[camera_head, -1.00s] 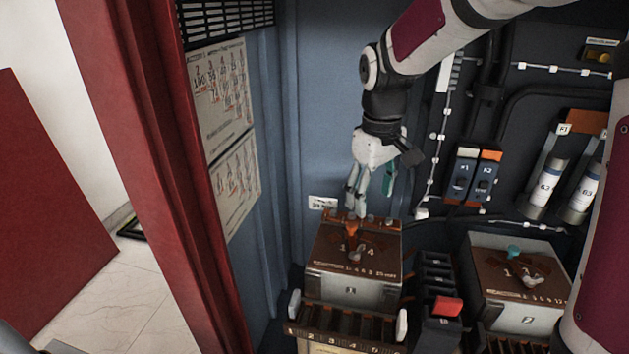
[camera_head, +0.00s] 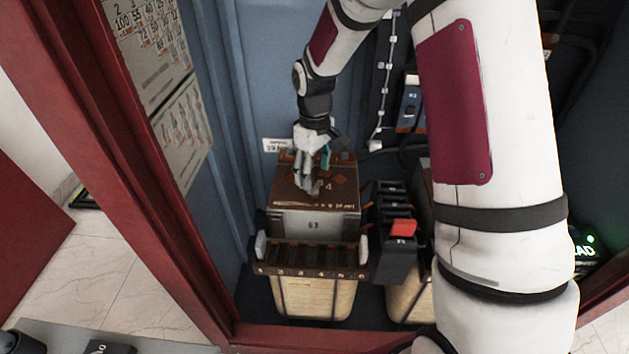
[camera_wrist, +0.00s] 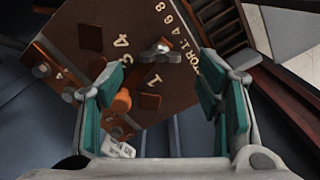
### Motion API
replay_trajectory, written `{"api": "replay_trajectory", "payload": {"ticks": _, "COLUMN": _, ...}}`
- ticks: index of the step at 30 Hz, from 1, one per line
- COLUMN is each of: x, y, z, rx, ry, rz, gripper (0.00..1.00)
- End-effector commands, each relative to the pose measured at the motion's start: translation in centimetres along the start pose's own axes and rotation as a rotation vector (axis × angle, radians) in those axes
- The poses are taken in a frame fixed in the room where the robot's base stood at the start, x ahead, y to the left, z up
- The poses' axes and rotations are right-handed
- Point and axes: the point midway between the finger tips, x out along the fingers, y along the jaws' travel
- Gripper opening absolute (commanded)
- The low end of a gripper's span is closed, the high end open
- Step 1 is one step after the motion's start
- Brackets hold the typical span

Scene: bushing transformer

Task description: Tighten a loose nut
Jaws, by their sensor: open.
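My gripper (camera_head: 313,183) is open above the brown top of a box-shaped transformer unit (camera_head: 287,202). In the wrist view its teal-padded fingers (camera_wrist: 165,98) stand wide apart. The brown top (camera_wrist: 190,30) carries printed numbers, a small metal handle-like fitting (camera_wrist: 155,53) and an orange fitting (camera_wrist: 120,103). Several bolt-like metal heads (camera_wrist: 41,71) line its edge at left. The orange fitting lies near the left finger, with no clear contact. I cannot tell which piece is the loose nut. In the head view my gripper hides part of the top.
A numbered terminal strip (camera_head: 312,261) runs along the unit's front. A dark block with a red part (camera_head: 402,229) stands to its right. The blue cabinet wall (camera_head: 225,75) and red door frame (camera_head: 165,210) bound the left side. My arm hides much of the right.

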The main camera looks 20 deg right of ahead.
Motion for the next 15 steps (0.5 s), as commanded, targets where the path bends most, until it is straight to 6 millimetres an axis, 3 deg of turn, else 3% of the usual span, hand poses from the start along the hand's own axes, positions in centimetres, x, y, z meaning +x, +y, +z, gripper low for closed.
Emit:
{"api": "replay_trajectory", "payload": {"ticks": 6, "x": 2.9, "y": 0.0, "z": 0.1, "rx": 0.0, "ry": -0.002, "rz": -0.001, "gripper": 0.6}}
{"api": "replay_trajectory", "payload": {"ticks": 15, "x": 3.8, "y": 0.0, "z": 0.0, "rx": 0.0, "ry": 0.0, "rz": 0.0, "gripper": 0.6}}
